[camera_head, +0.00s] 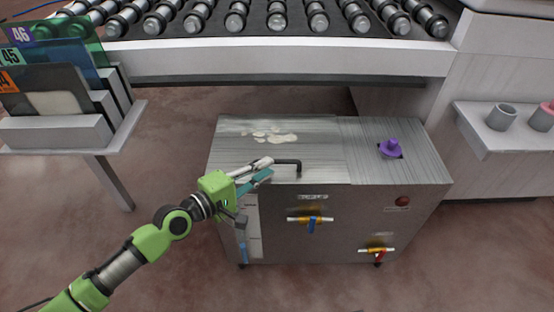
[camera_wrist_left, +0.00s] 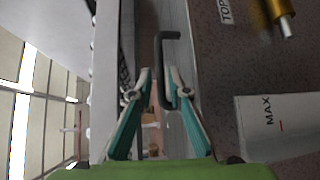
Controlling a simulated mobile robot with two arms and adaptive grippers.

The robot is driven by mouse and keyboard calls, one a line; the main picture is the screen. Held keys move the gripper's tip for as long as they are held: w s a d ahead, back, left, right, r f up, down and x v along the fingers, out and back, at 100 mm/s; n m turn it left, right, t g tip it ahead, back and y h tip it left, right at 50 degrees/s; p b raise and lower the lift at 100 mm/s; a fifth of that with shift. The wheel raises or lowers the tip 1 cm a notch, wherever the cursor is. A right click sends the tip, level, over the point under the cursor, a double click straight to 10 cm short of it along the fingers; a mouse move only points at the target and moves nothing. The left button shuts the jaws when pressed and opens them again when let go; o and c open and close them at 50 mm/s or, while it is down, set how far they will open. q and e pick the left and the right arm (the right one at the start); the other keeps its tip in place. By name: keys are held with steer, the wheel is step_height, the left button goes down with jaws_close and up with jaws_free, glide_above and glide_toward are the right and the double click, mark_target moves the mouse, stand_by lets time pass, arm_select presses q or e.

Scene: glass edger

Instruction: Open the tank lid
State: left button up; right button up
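The tank (camera_head: 340,220) is a grey metal cabinet below the roller conveyor. Its lid (camera_head: 322,140) is the flat brushed panel on the left of the top, lying closed with pale residue on it. A black bent handle (camera_head: 288,161) is at the lid's front edge. My left gripper (camera_head: 268,168) is at the handle's left end. In the left wrist view the gripper (camera_wrist_left: 160,88) is open, and the handle (camera_wrist_left: 159,58) runs between its fingers. I cannot tell whether they touch it. My right gripper is not in view.
A purple knob (camera_head: 391,148) stands on the right top panel. Yellow valves with blue (camera_head: 311,220) and red (camera_head: 378,251) levers project from the front. The conveyor (camera_head: 270,58) overhangs behind. A rack with numbered glass plates (camera_head: 60,130) is at left, a shelf with cups (camera_head: 503,117) at right.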

mark_target(277, 160)
arm_select(q)
steer(key=x, duration=0.4)
steer(key=shift+d, duration=0.1)
steer(key=shift+w+d+f, duration=0.1)
steer(key=shift+w+d, duration=0.25)
steer(key=shift+w, duration=0.05)
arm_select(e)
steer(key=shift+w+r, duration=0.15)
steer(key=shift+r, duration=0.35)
arm_select(q)
jaws_close()
